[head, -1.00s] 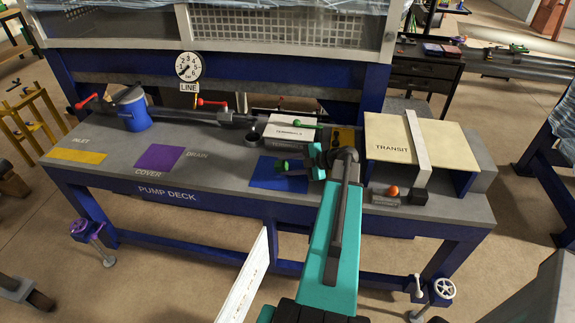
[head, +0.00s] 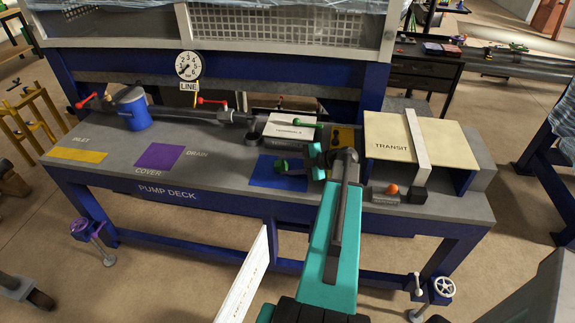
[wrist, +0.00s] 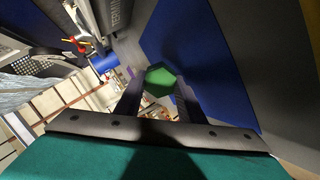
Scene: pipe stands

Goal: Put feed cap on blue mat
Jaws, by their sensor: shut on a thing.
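The green feed cap (head: 281,167) is between the dark fingers of my gripper (head: 290,170), which is shut on it. In the wrist view the cap (wrist: 158,80) shows as a green hexagonal face between the two fingertips (wrist: 158,88). The blue mat (head: 266,182) lies flat on the deck, and the cap is over its upper right part in the head view. The mat also fills much of the wrist view (wrist: 200,45). I cannot tell whether the cap touches the mat or hangs a little above it.
A purple mat (head: 160,157) and a yellow mat (head: 78,155) lie left on the grey deck.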

